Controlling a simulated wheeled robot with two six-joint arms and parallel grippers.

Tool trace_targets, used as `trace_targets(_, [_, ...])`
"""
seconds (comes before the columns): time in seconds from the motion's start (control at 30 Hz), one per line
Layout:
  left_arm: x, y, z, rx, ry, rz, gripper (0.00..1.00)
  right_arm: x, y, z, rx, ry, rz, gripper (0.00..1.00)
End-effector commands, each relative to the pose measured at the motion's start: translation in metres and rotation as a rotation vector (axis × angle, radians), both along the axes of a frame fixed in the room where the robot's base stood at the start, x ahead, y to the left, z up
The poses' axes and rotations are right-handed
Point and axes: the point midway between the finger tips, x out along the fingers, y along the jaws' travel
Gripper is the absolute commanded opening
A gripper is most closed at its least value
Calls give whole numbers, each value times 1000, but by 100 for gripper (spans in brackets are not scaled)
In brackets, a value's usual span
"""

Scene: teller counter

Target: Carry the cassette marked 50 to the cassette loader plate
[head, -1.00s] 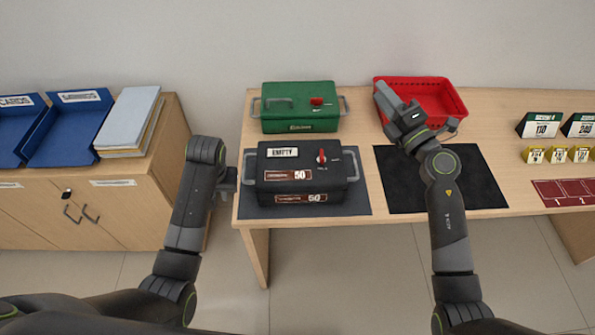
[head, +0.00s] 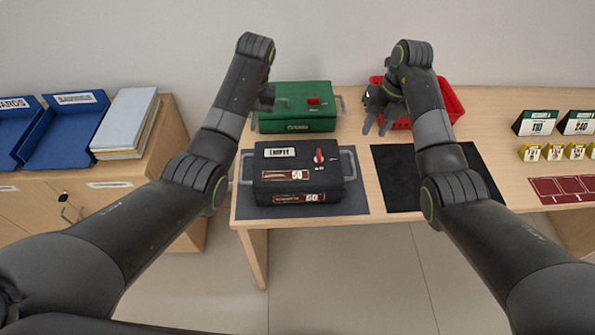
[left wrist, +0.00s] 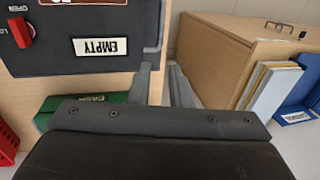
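The cassette marked 50 (head: 285,186) is a black box with an EMPTY label, a red knob and side handles. It sits flat on a dark grey mat (head: 350,209). A bare black mat (head: 440,180) lies to its right; no label shows which is the loader plate. In the left wrist view, the cassette (left wrist: 100,50) appears upside down. My left gripper (left wrist: 162,75) is open, its fingertips close to the cassette's left handle; I cannot tell if they touch. My right gripper (head: 377,127) is open and empty beside the red tray.
A green cash box (head: 300,122) stands just behind the cassette. The red tray (head: 455,105) is behind the black mat. Number signs (head: 537,123), yellow tags (head: 555,152) and a red card (head: 570,190) are at right. A wooden cabinet (head: 190,150) stands left, across a gap.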

Motion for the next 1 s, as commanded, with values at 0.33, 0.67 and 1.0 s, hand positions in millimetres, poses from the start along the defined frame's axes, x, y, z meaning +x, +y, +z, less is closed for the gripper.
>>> trace_targets(0.33, [0,1,-6,0,1,0,18,0,1,-6,3,0,0,31])
trace_targets(0.67, [-3,13,-59,1,5,1,18,-3,11,-60,4,3,1,31])
trace_targets(1.0, [-3,27,-123,0,3,1,18,-3,23,-123,3,1,0,31])
